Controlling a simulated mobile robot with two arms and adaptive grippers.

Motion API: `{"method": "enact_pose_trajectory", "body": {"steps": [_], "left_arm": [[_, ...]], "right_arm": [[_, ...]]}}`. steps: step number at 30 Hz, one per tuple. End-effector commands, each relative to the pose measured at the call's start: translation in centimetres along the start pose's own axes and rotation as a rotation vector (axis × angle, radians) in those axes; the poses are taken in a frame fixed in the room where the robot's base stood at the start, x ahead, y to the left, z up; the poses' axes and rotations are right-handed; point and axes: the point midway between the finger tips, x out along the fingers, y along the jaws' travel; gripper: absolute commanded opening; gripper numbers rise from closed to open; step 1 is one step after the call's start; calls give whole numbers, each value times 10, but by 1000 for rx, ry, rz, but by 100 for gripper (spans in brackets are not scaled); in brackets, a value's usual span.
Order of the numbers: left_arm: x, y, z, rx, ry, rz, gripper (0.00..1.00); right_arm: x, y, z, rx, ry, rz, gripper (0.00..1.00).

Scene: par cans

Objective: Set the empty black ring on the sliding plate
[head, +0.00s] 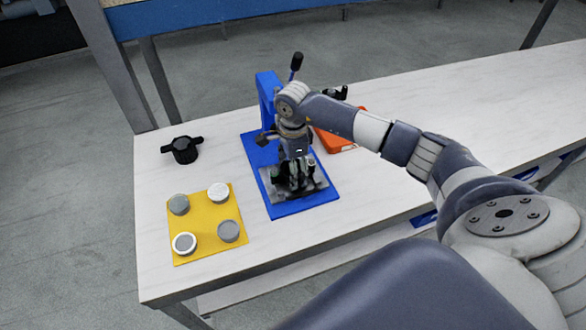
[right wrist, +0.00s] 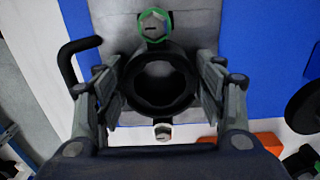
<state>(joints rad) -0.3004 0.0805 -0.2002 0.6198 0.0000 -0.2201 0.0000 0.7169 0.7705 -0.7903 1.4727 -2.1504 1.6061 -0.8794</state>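The empty black ring (right wrist: 160,82) shows in the right wrist view as a dark round collar with an open, hollow middle. My right gripper (right wrist: 161,90) has a finger against each side of the ring and is shut on it. The sliding plate (right wrist: 112,22) is the grey metal surface under the ring; it also shows in the head view (head: 322,182) on the blue press base. I cannot tell whether the ring touches the plate or is just above it. In the head view my right gripper (head: 296,172) points down over the plate and hides most of the ring. My left gripper is out of view.
A yellow mat (head: 205,223) with several round grey and white cans lies at the front left. A black two-handled part (head: 182,149) stands behind it. The blue press (head: 266,98) has a black-knobbed lever. An orange tray (head: 335,142) lies right of it, partly hidden by my arm.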

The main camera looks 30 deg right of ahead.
Motion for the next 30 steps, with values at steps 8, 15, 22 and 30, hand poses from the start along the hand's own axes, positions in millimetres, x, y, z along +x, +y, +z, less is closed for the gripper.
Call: {"method": "enact_pose_trajectory", "body": {"steps": [8, 15, 22, 30], "left_arm": [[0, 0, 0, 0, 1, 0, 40], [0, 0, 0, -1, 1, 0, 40], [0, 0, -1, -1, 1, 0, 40], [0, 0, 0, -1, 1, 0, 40]], "right_arm": [[0, 0, 0, 0, 0, 1, 64], [0, 0, 0, 0, 0, 1, 87], [0, 0, 0, 0, 0, 1, 87], [-12, -1, 0, 0, 0, -3, 87]]}}
